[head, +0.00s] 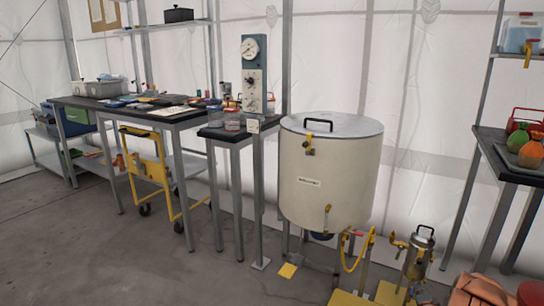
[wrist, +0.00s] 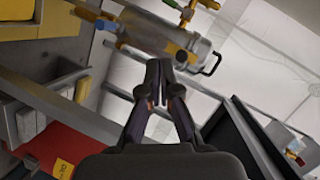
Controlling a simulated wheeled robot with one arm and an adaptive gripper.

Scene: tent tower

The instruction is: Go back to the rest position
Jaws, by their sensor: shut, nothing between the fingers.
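My gripper (wrist: 158,88) shows in the wrist view, with its two dark fingers together and nothing between them. It is in free air, and the picture is tilted there. Beyond the fingertips is a metal canister with a black handle and yellow fittings (wrist: 178,40); the fingers look apart from it. In the head view my gripper and arm do not show. A large cream tank (head: 328,180) with a grey lid and black handle stands at the centre.
A long dark-topped table (head: 190,122) with trays and small items stands left, a yellow cart (head: 150,172) under it. A small steel canister (head: 420,250) stands low on the right. A dark shelf (head: 505,165) with orange and green bags is far right. The floor (head: 100,260) at front left is clear.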

